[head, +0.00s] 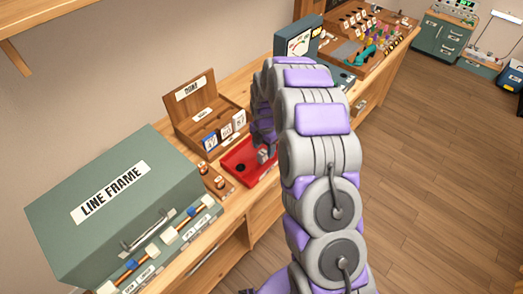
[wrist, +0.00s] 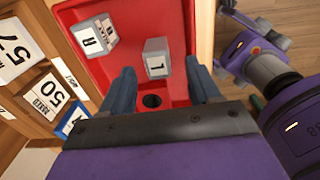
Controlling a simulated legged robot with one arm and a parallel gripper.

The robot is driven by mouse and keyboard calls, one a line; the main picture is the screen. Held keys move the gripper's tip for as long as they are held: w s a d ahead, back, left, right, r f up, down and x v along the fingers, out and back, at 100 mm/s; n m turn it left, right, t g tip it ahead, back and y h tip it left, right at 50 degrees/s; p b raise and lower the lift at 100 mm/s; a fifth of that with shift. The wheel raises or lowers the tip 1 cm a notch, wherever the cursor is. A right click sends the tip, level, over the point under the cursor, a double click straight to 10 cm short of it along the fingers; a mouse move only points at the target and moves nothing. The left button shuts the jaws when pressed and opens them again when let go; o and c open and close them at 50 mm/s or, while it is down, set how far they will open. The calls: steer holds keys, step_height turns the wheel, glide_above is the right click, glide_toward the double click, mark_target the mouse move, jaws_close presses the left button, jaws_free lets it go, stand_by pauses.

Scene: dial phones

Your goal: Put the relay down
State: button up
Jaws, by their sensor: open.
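A small grey block with a white face and a dark mark (wrist: 157,58), which looks like the relay, sits in the red tray (wrist: 125,13). My gripper (wrist: 160,70) is open over the tray, its blue fingers apart on either side of the block's near end. I cannot tell whether either finger touches it. A second block marked R (wrist: 94,36) lies tilted in the tray's left part. In the head view the red tray (head: 238,168) is partly hidden by my arm, and a grey block (head: 263,156) shows under my gripper.
A wooden box with numbered cards (head: 200,110) stands behind the tray. The green LINE FRAME case (head: 110,205) is at left, with small wooden pieces (head: 213,180) between. A dark hole or disc (wrist: 152,101) shows in the tray. A gauge box (head: 298,40) stands farther back.

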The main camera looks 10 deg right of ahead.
mark_target(260, 154)
step_height(260, 154, up, 9)
steer(key=a+p, duration=0.1)
steer(key=p, duration=0.1)
steer(key=s+r+m, duration=0.6)
steer(key=s+r, duration=0.2)
steer(key=s, duration=0.1)
steer(key=s+r+m+g, duration=0.1)
steer(key=s+r+m, duration=0.3)
steer(key=s+m, duration=0.5)
steer(key=s+r+m+g, duration=0.1)
steer(key=s+r+m, duration=0.3)
steer(key=s+m, duration=0.6)
steer(key=s, duration=1.4)
steer(key=shift+d, duration=0.2)
steer(key=shift+a, duration=0.1)
steer(key=shift+c, duration=0.4)
